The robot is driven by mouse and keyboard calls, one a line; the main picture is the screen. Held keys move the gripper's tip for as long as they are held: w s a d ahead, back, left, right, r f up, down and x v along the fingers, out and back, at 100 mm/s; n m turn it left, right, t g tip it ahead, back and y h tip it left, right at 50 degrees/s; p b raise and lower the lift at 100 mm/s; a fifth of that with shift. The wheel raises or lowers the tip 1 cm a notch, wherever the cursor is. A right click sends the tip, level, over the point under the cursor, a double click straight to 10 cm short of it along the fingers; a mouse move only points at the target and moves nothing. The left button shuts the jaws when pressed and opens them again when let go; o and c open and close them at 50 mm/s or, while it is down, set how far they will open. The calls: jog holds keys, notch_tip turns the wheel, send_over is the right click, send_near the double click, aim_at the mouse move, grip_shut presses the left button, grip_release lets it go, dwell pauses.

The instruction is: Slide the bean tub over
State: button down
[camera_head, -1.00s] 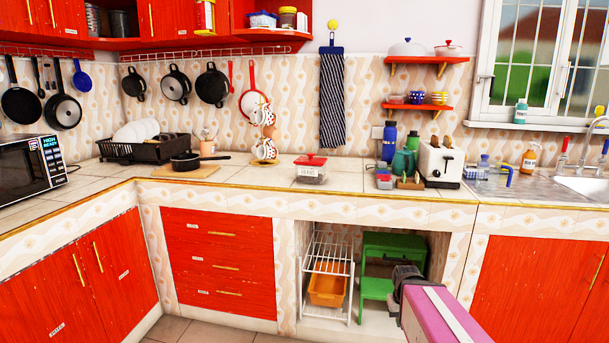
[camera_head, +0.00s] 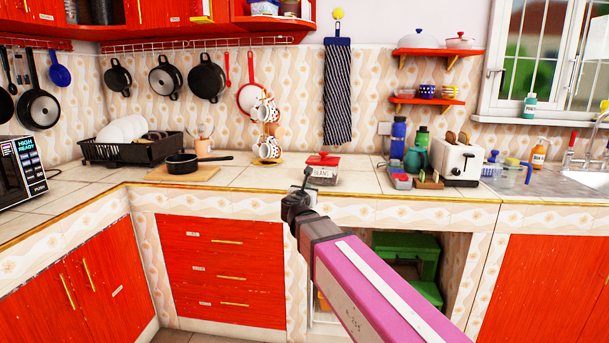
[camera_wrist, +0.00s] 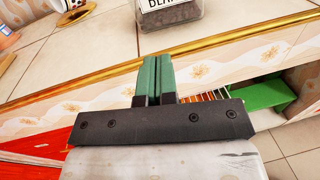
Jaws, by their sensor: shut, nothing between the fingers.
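The bean tub (camera_head: 322,170) is a clear container with a red lid and a white label. It stands upright on the tiled counter, near the front edge. Its lower part also shows at the top of the wrist view (camera_wrist: 170,14), with dark contents and part of the label. My gripper (camera_head: 307,172) is just in front of the counter edge, at the tub's near left in the head view. In the wrist view its green fingers (camera_wrist: 155,62) are together and empty, pointing toward the tub with a gap between.
A mug tree (camera_head: 267,150) stands left of the tub. A black pan (camera_head: 185,165) sits on a wooden board further left. A toaster (camera_head: 458,160), bottles and a teal jug (camera_head: 415,160) stand to the right. Bare counter tiles lie either side of the tub.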

jog(key=a, duration=0.1)
jog(key=n, duration=0.1)
send_near(314, 173)
jog(key=shift+t+y, duration=0.3)
jog(key=w, duration=0.2)
jog(key=w+d, duration=0.1)
jog(key=w, duration=0.4)
jog(key=shift+w+d+f, duration=0.1)
jog(key=shift+w+d, duration=0.1)
jog(key=shift+d, duration=0.1)
jog(key=w+d, duration=0.1)
jog(key=w, duration=0.5)
jog(key=w+d, duration=0.1)
jog(key=w, duration=0.6)
jog(key=w+d, duration=0.1)
jog(key=w, duration=0.5)
jog(key=shift+w, duration=0.35)
jog(key=shift+s, duration=0.1)
jog(key=shift+s, duration=0.15)
